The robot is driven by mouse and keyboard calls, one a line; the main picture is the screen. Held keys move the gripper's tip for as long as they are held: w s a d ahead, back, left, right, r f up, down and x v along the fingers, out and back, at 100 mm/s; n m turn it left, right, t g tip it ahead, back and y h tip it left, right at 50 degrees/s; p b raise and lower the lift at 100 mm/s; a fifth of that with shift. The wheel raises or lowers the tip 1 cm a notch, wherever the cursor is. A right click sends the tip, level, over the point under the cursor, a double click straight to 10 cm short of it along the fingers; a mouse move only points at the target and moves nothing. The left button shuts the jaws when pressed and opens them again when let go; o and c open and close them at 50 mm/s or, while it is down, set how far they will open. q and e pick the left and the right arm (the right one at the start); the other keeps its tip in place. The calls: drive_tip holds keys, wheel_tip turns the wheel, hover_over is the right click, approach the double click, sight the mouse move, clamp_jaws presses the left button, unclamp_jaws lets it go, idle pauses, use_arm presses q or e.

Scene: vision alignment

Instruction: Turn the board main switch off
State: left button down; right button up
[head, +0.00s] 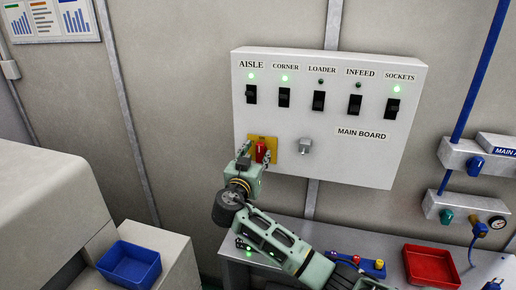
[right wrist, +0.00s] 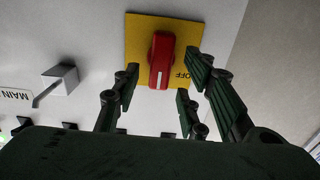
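The main switch is a red rotary handle (head: 260,151) on a yellow plate (head: 274,146), low on the left of the white main board (head: 347,163). In the right wrist view the red handle (right wrist: 161,58) points up and down, with a white line on it. The word OFF shows upside down on the yellow plate (right wrist: 141,24), right of the handle. My right gripper (head: 255,157) is at the switch. In the right wrist view its fingers (right wrist: 162,72) stand open on either side of the handle, with gaps on both sides. My left gripper is not in view.
A grey latch or knob (head: 304,145) juts from the board right of the switch. A row of black toggles (head: 319,100) sits above; the AISLE, CORNER and SOCKETS lamps glow green, LOADER and INFEED are dark. A bench with a red tray (head: 431,266) stands below.

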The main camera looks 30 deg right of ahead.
sight(260, 153)
drive_tip(key=shift+p+x, duration=0.3)
drive_tip(key=shift+x, duration=0.85)
drive_tip(key=shift+a, duration=0.1)
clamp_jaws()
